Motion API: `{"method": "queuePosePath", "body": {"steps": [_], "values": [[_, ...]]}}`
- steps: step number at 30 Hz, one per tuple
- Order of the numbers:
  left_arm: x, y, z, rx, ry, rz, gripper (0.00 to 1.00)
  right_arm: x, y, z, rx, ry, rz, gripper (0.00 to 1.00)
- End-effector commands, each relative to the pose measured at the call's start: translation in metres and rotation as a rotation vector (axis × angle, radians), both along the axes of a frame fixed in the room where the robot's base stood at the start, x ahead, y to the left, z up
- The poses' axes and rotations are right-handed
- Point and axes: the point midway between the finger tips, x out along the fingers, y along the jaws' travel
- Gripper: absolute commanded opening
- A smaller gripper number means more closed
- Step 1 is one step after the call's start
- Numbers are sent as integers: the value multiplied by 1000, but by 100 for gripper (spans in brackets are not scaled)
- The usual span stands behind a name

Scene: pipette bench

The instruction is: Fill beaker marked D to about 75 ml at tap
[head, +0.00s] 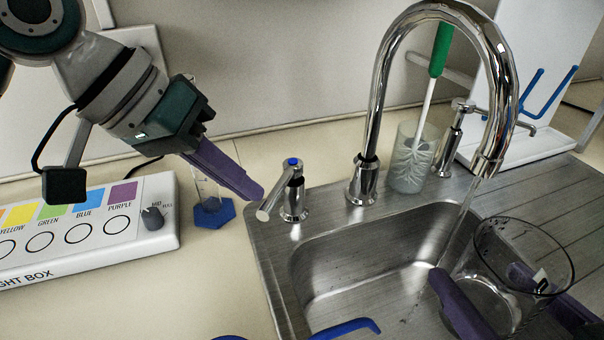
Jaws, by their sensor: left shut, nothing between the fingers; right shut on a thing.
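A clear glass beaker (522,240) is over the sink at the lower right, tilted in the picture. A small tag shows on its side, but I cannot read its letter. My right gripper (484,284) is shut on the beaker, with purple fingers on either side. The chrome tap (378,110) arches over the sink, and a thin water stream (466,207) falls from its spout. The stream passes at the beaker's left rim; I cannot tell whether it enters. The water level is unclear. My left gripper (258,191) is shut and empty, its tips beside the blue-dotted tap lever (278,202).
A light box (90,235) stands at left. A small cylinder on a blue base (212,214) is behind my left fingers. A glass with a green-handled brush (412,160) and another chrome fitting (455,130) stand behind the sink (340,240). A blue object (347,327) is at front.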

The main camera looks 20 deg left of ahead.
Motion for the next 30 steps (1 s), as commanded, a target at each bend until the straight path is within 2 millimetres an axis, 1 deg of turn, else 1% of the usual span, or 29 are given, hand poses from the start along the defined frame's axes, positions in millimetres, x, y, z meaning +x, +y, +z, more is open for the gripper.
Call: {"method": "queuePosePath", "body": {"steps": [8,17,23,30], "values": [[0,0,0,0,0,5,0,0,0,1,1,-2,0,25],[-2,-7,0,3,1,72,0,0,0,1,1,-2,0,25],[-4,-17,0,1,3,167,0,0,0,1,1,-2,0,25],[-5,-36,0,-3,2,354,0,0,0,1,1,-2,0,25]]}}
